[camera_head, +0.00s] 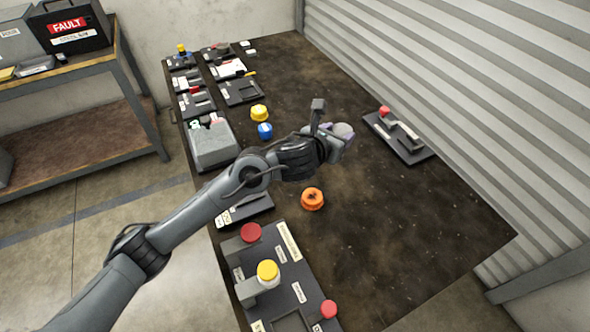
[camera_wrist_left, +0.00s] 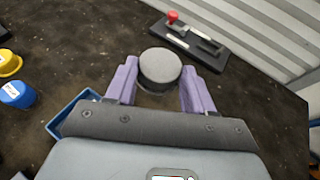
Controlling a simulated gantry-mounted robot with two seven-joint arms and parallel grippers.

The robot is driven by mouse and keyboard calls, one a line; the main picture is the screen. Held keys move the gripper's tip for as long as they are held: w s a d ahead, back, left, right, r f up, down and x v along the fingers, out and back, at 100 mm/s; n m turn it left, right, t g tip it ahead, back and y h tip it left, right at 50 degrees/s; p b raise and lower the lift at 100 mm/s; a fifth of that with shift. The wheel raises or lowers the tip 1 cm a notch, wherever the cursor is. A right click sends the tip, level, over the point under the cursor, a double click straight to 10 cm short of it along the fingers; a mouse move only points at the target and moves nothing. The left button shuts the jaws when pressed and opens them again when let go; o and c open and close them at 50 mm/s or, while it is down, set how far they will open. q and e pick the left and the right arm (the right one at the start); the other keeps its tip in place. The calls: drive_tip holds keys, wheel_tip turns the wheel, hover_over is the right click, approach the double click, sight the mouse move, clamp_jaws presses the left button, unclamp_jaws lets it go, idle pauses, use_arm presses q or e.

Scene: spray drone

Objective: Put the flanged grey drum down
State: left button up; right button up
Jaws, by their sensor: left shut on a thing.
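The flanged grey drum (camera_wrist_left: 160,68) is a short dark grey cylinder with a paler flat top. It sits between the two purple fingers of my left gripper (camera_wrist_left: 160,85) in the left wrist view. In the head view the left gripper (camera_head: 335,140) is over the middle of the dark table, and the drum (camera_head: 344,130) shows partly beyond it. The left gripper is shut on the drum. The drum's underside is hidden, so I cannot tell whether it touches the table. My right gripper is not in view.
Yellow (camera_head: 259,113), blue (camera_head: 265,131) and orange (camera_head: 312,198) knob-like caps stand on the table (camera_head: 400,240). A black fixture with a red knob (camera_head: 400,137) lies near the corrugated wall. Panels and a grey box (camera_head: 212,145) line the left edge. The right front table area is clear.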

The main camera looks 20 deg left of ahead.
use_arm(q)
drive_tip(key=s+a+f+b, duration=0.1)
drive_tip(key=a+f, duration=0.1)
drive_tip(key=a, duration=0.2)
drive_tip(key=a+f+b, duration=0.1)
drive_tip(key=a+f, duration=0.2)
drive_tip(key=s+a+f+b, duration=0.1)
drive_tip(key=a+f, duration=0.1)
drive_tip(key=a, duration=0.2)
drive_tip(key=shift+s+a+f, duration=0.3)
drive_tip(key=shift+s, duration=0.05)
wheel_tip(320, 180, down, 3)
drive_tip(key=shift+r+b, duration=0.1)
drive_tip(key=shift+b, duration=0.95)
drive_tip(key=shift+f, duration=0.55)
drive_tip(key=shift+f+b, duration=0.15)
drive_tip(key=shift+b, duration=0.15)
